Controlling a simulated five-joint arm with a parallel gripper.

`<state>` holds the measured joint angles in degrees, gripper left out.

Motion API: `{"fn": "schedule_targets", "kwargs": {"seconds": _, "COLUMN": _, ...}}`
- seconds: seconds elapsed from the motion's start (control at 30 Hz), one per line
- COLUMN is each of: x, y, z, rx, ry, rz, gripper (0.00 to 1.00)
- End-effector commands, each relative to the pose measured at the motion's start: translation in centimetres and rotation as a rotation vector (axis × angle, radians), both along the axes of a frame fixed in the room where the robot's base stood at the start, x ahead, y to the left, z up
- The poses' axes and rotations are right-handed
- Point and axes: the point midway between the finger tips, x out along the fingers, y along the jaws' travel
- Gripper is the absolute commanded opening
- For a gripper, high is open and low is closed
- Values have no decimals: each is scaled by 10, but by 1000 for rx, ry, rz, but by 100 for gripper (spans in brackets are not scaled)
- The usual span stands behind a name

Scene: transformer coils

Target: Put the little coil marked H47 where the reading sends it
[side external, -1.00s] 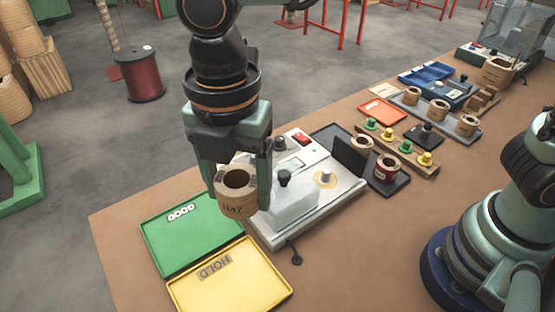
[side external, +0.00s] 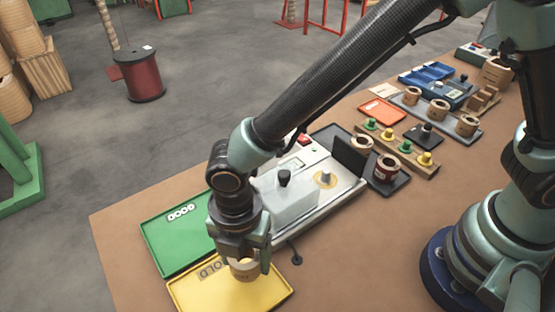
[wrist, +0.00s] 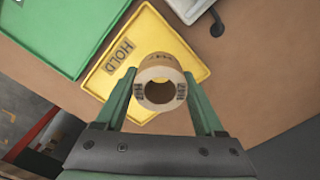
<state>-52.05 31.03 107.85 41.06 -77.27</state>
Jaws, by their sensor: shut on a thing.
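The little coil (side external: 243,270) is a tan ring with dark lettering; it read H47 on its side a second ago. My gripper (side external: 243,262) is shut on it, low over the yellow HOLD tray (side external: 262,298). In the wrist view the coil (wrist: 160,71) sits between the green fingers of my gripper (wrist: 162,92), with the yellow tray (wrist: 188,52) beneath. I cannot tell whether the coil touches the tray floor. The green tray (side external: 165,238) with a white label lies beside it. The measuring device (side external: 325,205) stands behind to the right; its small display is too small to read.
A wooden rack (side external: 400,148) with green and yellow pegs, a dark tray (side external: 398,183) with two coils, an orange tray (side external: 382,111) and a grey tray (side external: 455,128) with several coils stand farther right. The table's front right is clear.

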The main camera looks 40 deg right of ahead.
Motion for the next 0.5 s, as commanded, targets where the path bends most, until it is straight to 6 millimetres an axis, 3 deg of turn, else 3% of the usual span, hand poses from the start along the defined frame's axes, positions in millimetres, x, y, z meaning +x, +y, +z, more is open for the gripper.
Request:
{"fn": "schedule_targets", "kwargs": {"seconds": 0.23, "x": -1, "y": -1, "z": -32, "rx": -3, "ry": 2, "rz": 0, "gripper": 0}}
{"fn": "schedule_targets", "kwargs": {"seconds": 0.5, "x": 0, "y": 0, "z": -36, "rx": 1, "ry": -1, "rz": 0, "gripper": 0}}
